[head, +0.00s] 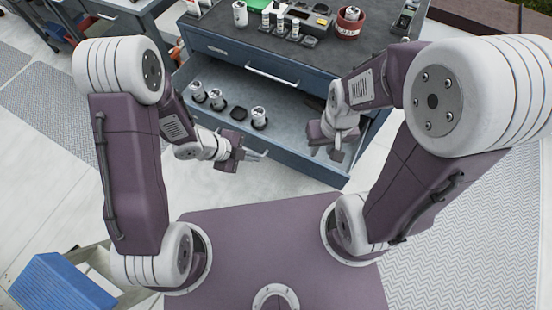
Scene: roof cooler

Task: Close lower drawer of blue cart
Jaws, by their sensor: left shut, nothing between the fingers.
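The blue cart (225,47) stands ahead of me. Its lower drawer (290,120) is pulled well out toward me, with its front panel (310,170) nearest my base. The drawer above it, with a pale handle (272,75), is shut. My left gripper (254,156) is shut and empty at the lower drawer's front edge, by its left-centre part; I cannot tell if it touches. My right gripper (333,152) is over the right part of the lower drawer, near its front; its finger opening is unclear.
Several white-and-black cylinders (258,117) stand inside the lower drawer at the left and middle. On the cart top are a red round container (349,22) and small bottles. A blue-lidded box (60,285) lies at lower left.

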